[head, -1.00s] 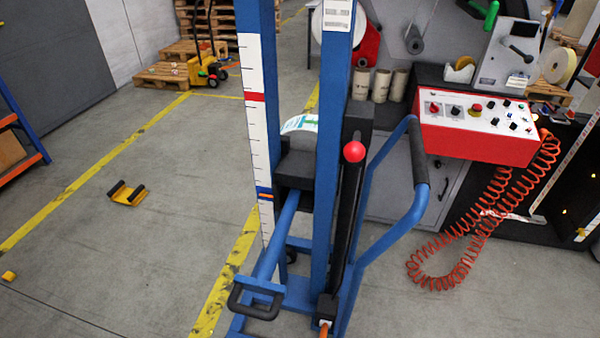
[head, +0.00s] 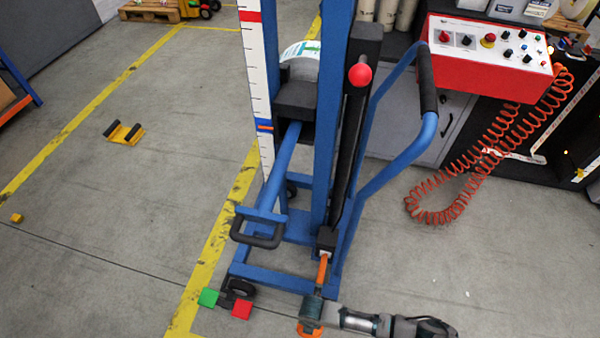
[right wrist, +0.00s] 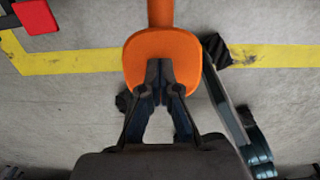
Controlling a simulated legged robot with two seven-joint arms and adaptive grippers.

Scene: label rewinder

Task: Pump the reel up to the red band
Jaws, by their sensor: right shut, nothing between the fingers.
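The blue lift stands in the middle of the head view with a white scale (head: 258,70) on its mast. The red band (head: 250,16) is near the top of the picture; a blue-and-orange mark (head: 264,125) shows well below it. The reel (head: 300,50), white with a teal print, sits behind the mast above the black carriage (head: 296,98). The orange pump pedal (head: 321,270) is low at the front. In the right wrist view, my right gripper (right wrist: 165,64) is shut and empty, its tips over the broad orange pedal plate (right wrist: 150,46); contact is unclear. My left gripper is out of view.
A red-knobbed lever (head: 360,75) and blue handle (head: 405,150) rise beside the mast. A green pad (head: 208,297) and red pad (head: 242,310) are at the base. A red control box (head: 490,55) with a coiled orange cable (head: 470,175) is at right. Floor at left is mostly clear.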

